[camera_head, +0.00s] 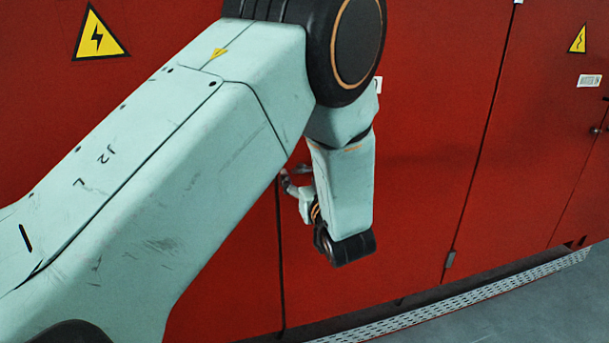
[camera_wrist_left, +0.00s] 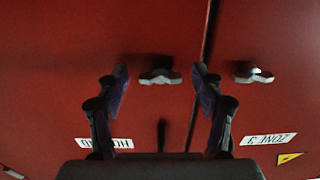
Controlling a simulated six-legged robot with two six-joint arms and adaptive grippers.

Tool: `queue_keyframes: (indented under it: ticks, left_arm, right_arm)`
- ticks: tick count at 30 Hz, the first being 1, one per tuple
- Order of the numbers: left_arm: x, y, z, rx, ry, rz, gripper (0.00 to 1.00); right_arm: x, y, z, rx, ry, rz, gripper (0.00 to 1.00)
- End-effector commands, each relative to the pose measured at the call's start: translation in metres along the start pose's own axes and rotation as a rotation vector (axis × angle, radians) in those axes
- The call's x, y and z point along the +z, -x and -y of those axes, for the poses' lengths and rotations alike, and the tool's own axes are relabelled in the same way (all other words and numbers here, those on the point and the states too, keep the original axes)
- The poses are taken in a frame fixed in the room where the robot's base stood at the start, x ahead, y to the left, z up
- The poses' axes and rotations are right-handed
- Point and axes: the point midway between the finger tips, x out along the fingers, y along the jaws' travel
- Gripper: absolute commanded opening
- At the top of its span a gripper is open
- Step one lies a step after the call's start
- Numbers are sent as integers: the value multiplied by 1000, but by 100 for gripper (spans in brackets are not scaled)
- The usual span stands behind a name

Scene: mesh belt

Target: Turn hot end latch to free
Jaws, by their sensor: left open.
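The hot end latch (camera_wrist_left: 160,77) is a small pale grey handle on the red door, lying about level in the left wrist view. A white label (camera_wrist_left: 104,143) is near it, partly covered by a finger; its visible letters fit "HOT END". My left gripper (camera_wrist_left: 159,72) is open, one dark finger on each side of the latch, with gaps on both sides. I cannot tell how far the fingertips are from the door. In the head view my left gripper (camera_head: 290,183) is small and partly hidden by my arm. My right gripper is not in view.
A second latch (camera_wrist_left: 253,75) sits to the right, across a door seam, with a "ZONE 3" label (camera_wrist_left: 269,139). Red cabinet doors (camera_head: 430,150) fill the background, with yellow warning signs (camera_head: 98,36). A perforated metal strip (camera_head: 470,300) runs along the floor.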

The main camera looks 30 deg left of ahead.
Motion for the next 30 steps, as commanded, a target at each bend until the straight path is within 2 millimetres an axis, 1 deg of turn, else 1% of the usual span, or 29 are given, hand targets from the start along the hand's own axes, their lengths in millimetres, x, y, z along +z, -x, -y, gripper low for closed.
queue_keyframes:
  ticks: [2, 20, 21, 26, 30]
  left_arm:
    - [-1, 1, 0, 1, 0, -1, 66]
    - [1, -2, 0, 0, 0, 2, 15]
    - [1, -2, 0, 1, 0, 2, 14]
    - [1, -2, 0, 0, 10, 2, 14]
    - [1, -2, 0, 0, 50, 2, 14]
  right_arm:
    - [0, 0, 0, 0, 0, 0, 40]
    - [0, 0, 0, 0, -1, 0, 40]
    - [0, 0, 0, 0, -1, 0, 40]
    - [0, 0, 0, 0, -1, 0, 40]
    - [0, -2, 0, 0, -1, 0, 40]
